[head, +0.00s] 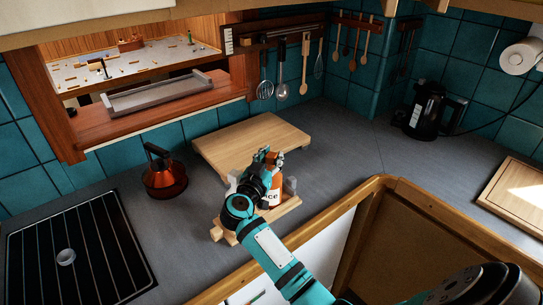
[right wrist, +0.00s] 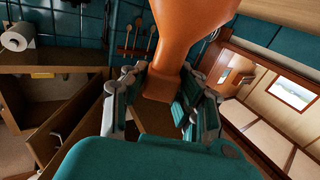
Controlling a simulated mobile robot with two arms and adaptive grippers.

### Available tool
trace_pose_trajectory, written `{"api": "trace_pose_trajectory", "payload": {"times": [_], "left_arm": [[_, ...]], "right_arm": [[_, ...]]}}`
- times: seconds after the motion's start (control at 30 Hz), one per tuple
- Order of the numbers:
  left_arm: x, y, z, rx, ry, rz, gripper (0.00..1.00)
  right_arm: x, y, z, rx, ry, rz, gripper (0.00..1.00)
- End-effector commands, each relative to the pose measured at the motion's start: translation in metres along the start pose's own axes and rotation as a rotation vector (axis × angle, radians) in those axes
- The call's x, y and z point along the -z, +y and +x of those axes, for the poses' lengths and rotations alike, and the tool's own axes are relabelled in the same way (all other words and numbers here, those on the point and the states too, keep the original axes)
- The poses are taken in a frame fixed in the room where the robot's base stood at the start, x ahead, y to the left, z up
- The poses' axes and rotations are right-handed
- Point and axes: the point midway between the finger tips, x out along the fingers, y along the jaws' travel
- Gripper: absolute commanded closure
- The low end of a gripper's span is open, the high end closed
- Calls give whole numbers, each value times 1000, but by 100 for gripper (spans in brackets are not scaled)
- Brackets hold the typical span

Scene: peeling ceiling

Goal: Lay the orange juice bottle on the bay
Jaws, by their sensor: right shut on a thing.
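The orange juice bottle (head: 275,197), orange with a white label, is partly hidden behind my right gripper (head: 263,166) in the head view. My right gripper is shut on it. In the right wrist view the orange bottle (right wrist: 190,35) rises between the fingers of my right gripper (right wrist: 160,95). The bottle looks upright, at a small wooden tray (head: 287,211) on the counter; I cannot tell whether it touches the tray. A grey tray (head: 160,93) lies in the wooden hatch opening (head: 95,128); I cannot tell which place is the bay. My left gripper is not in view.
A wooden board (head: 245,143) lies behind the bottle. A black electric kettle (head: 425,110) stands at the back right. Utensils hang on the wall. Grey counter right of the board is clear.

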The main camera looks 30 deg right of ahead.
Motion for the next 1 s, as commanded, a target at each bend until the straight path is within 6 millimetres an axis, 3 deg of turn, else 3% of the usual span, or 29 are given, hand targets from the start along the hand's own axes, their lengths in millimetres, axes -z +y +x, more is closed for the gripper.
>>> {"api": "trace_pose_trajectory", "payload": {"times": [0.07, 0.1, 0.3, 0.67, 1.0], "left_arm": [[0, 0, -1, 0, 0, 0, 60], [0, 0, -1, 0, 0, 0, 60], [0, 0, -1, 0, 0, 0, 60], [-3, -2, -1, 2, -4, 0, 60], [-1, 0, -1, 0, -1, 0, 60]], "right_arm": [[0, 0, 0, 0, 1, 1, 100], [0, 0, 0, 1, 2, 1, 71], [-1, 0, 0, 0, 1, 1, 46], [6, 0, 0, 0, 0, 2, 46], [69, 0, 0, 0, 1, 7, 46]]}}
